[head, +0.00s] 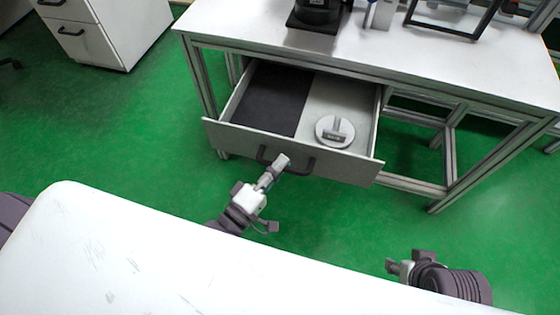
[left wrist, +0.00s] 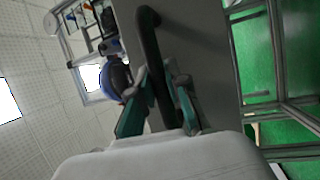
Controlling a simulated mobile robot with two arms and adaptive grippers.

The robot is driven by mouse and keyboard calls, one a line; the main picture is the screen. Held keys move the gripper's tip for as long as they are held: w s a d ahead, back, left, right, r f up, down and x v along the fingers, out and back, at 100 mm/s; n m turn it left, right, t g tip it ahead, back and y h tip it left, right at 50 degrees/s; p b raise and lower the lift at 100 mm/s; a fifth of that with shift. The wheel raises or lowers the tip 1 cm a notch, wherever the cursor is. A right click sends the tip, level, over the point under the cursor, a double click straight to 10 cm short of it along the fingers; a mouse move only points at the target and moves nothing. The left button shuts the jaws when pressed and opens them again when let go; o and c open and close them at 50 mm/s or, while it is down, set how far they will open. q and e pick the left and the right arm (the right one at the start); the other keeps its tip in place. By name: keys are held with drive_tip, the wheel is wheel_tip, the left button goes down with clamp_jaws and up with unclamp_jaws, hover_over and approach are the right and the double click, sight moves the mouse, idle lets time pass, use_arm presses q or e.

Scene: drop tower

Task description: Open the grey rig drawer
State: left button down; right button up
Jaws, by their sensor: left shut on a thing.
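The grey rig drawer (head: 345,169) is pulled out from under the white table, and its inside shows from above. Its dark bar handle (head: 303,168) is on the front panel. My left gripper (head: 281,163) is at the handle. In the left wrist view my left gripper (left wrist: 160,100) has its green-padded fingers on either side of the dark handle (left wrist: 150,40), shut on it, with the grey drawer front (left wrist: 205,65) behind. My right gripper (head: 398,267) is low at the right, away from the drawer; its fingers are too small to judge.
In the drawer are a dark mat (head: 273,98) on the left and a round metal piece (head: 335,131) on the right. The white tabletop (head: 240,22) carries equipment at its back. A white cabinet (head: 105,30) stands far left. Green floor (head: 150,130) is clear left of the drawer.

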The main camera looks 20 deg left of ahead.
use_arm(q)
drive_tip(key=c, duration=1.1)
unclamp_jaws()
drive_tip(key=shift+c, duration=0.2)
drive_tip(key=v, duration=1.2)
